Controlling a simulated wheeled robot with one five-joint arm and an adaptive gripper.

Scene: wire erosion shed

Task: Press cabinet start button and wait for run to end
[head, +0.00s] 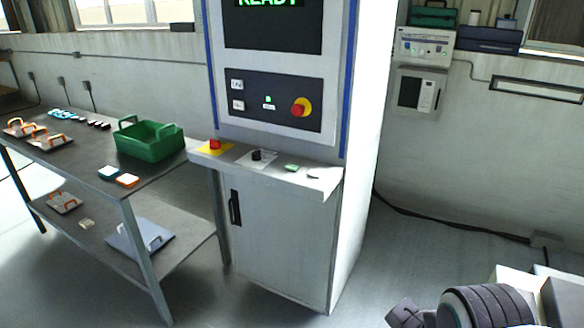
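The cabinet (277,245) stands in the middle of the head view, white with blue edge strips. Its screen, cut by the top edge, shows green "READY" text (268,3). A sloped shelf (230,165) on its front bears a red button on a yellow plate (214,145), a black knob (257,155), a green button (291,168) and a pale round part (313,177). I cannot read which is marked start. The dark panel (285,87) above has a red knob on a yellow ring (301,107) and a small green light (268,99). My gripper is not visible; dark ribbed parts of my arm show at bottom right.
A grey two-level table (160,175) stands left of the cabinet. It bears a green crate (150,140) and several small parts. A grey wall box (421,90) hangs at right, and a black cable (440,217) runs along the wall base. The floor right of the cabinet is clear.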

